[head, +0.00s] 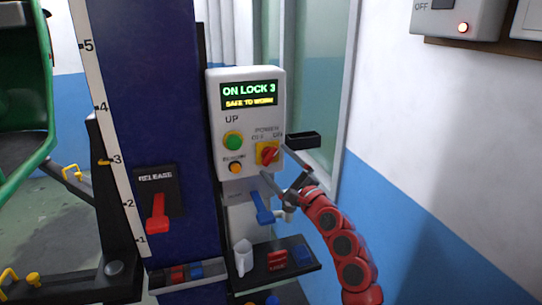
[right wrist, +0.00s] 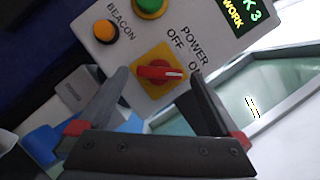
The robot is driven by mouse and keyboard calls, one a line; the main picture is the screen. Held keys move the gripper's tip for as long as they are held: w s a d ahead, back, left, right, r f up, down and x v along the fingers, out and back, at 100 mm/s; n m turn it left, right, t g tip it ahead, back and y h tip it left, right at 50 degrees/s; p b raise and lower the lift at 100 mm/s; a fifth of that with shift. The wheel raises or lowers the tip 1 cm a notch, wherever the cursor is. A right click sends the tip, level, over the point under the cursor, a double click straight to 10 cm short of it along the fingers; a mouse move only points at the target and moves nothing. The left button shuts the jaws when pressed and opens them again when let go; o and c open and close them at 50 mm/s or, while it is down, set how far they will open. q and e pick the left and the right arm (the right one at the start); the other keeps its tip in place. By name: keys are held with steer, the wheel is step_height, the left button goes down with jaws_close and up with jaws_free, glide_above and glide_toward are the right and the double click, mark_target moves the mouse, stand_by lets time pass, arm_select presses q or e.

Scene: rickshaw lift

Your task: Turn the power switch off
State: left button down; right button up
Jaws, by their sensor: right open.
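The power switch (head: 268,153) is a red knob on a yellow plate, at the lower right of the grey control box (head: 245,103). In the right wrist view the power switch (right wrist: 160,72) shows a white mark on its right end, toward the ON label. My right gripper (head: 276,170) is open just in front of and below the knob. In the right wrist view the open right gripper (right wrist: 157,82) has one finger on each side of the knob, with gaps between. I cannot tell how far the fingertips are from the panel. My left gripper is out of view.
A green button (head: 233,141) and an orange beacon button (head: 235,168) sit left of the switch. A blue lever (head: 262,208) and a black shelf (head: 300,263) are below. A red release lever (head: 157,214) is on the blue column. A small black box (head: 303,139) is right of the switch.

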mark_target(272, 159)
steer(key=shift+x, duration=1.6)
steer(key=c, duration=1.2)
steer(key=shift+c, duration=0.2)
